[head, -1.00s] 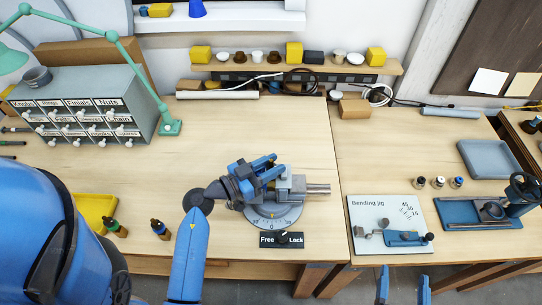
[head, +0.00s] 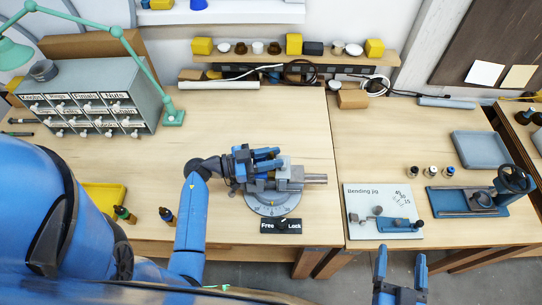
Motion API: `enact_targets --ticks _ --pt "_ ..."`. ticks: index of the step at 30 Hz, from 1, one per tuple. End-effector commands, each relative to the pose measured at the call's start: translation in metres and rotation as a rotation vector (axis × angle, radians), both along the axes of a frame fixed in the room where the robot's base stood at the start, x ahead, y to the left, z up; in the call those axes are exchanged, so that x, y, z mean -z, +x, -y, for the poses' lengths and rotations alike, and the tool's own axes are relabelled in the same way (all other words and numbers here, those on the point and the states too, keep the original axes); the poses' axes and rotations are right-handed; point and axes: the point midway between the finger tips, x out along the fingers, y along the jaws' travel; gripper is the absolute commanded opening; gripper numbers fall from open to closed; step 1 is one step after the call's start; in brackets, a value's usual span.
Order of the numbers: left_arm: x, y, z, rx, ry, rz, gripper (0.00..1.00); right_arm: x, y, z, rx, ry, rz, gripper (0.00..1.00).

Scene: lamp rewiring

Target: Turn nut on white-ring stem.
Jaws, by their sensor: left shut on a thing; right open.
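A grey vise (head: 288,186) stands on a round dial base (head: 268,208) on the left bench, with a black Free/Lock plate (head: 281,226) in front. My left gripper (head: 268,159) reaches in from the left and is shut on a small part at the vise. Its blue fingers hide that part, so I cannot make out the nut or the white-ring stem there. A small pale patch shows beside the fingertips. My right gripper (head: 400,262) is open and empty, in front of the right bench's front edge.
A drawer cabinet (head: 90,107) and green lamp (head: 173,117) stand back left. Bench behind the vise is clear.

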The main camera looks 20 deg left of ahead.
Motion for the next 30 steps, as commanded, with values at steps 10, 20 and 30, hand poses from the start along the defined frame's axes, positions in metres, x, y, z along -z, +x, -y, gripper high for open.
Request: enact_targets --ticks 10,20,30 --pt "0.002 -0.001 0.001 0.000 0.002 -0.003 0.52 0.000 0.000 0.000 0.000 0.000 0.000 0.80" --pt "0.001 -0.001 -0.002 -0.001 0.000 -0.001 0.52 0.002 0.000 0.000 0.000 0.000 0.000 0.80" --pt "0.004 -0.021 -0.040 -0.007 0.001 0.000 0.52 0.018 0.000 0.000 0.000 0.000 0.000 0.80"
